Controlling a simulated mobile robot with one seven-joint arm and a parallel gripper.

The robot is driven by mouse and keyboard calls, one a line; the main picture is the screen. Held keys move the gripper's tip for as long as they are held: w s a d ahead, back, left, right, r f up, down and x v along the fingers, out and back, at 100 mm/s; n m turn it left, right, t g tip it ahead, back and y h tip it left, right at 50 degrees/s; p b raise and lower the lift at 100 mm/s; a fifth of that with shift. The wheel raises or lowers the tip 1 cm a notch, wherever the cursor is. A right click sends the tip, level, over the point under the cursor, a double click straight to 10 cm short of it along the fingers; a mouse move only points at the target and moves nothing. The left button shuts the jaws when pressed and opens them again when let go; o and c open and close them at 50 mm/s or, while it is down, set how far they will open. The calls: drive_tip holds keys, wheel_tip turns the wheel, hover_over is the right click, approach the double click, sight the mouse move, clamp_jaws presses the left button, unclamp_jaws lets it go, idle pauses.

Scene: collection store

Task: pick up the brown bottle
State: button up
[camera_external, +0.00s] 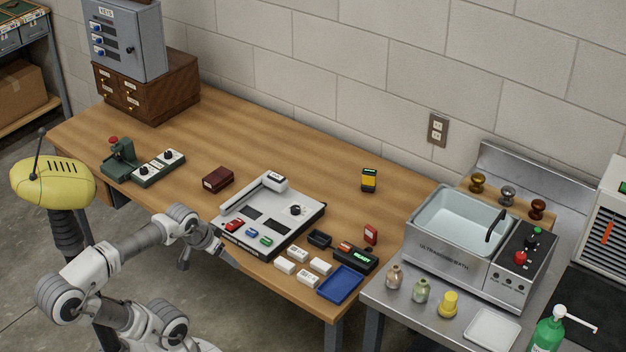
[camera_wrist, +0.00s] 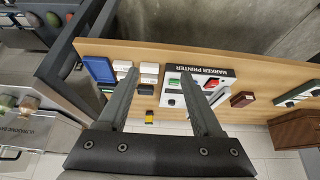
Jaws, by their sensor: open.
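A small brown bottle (camera_external: 394,277) stands upright on the front left part of the steel counter, in front of the sink-like bath. In the wrist view the brown bottle (camera_wrist: 29,104) is at the far left, outside my fingers. A greenish bottle (camera_external: 421,291) stands close to its right, and a yellow bottle (camera_external: 448,303) is beyond that. My gripper (camera_external: 212,258) is open and empty at the front edge of the wooden table, well left of the bottles. In the wrist view my gripper (camera_wrist: 159,74) has its fingers spread, with the marker printer behind them.
The marker printer (camera_external: 305,218), white boxes (camera_external: 297,255) and a blue tray (camera_external: 340,284) lie between my gripper and the steel counter (camera_external: 385,306). The ultrasonic bath (camera_external: 445,250) stands behind the bottles. A white tray (camera_external: 492,328) and green bottle (camera_external: 548,335) are to their right.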

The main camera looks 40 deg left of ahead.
drive_tip(key=w+a+r+m+t+y+p, duration=0.1)
drive_tip(key=w+r+m+t+p, duration=0.2)
drive_tip(key=w, duration=0.5)
drive_tip(key=w+a+r+t+y+p, duration=0.1)
drive_tip(key=w+r+p, duration=0.25)
drive_tip(key=w, duration=0.45)
drive_tip(key=w+d+r+m+t+h+p, duration=0.2)
drive_tip(key=w+d+m+h+p, duration=0.2)
drive_tip(key=w+d, duration=0.35)
drive_tip(key=m+g+h+p, duration=0.5)
drive_tip(key=m+g+h, duration=0.2)
drive_tip(key=h, duration=0.4)
approach(395, 267)
drive_tip(key=b+x, duration=0.2)
drive_tip(key=x, duration=0.1)
drive_tip(key=b+x, duration=0.1)
drive_tip(key=shift+w+f, duration=0.4)
drive_tip(key=shift+s+b+x, duration=0.2)
drive_tip(key=shift+b+x, duration=0.3)
drive_tip(key=shift+x, duration=0.95)
drive_tip(key=shift+s+b+x, duration=0.15)
drive_tip(key=shift+b+x, duration=0.3)
drive_tip(key=shift+x, duration=0.95)
drive_tip(key=shift+d, duration=0.15)
drive_tip(key=shift+c, duration=0.4)
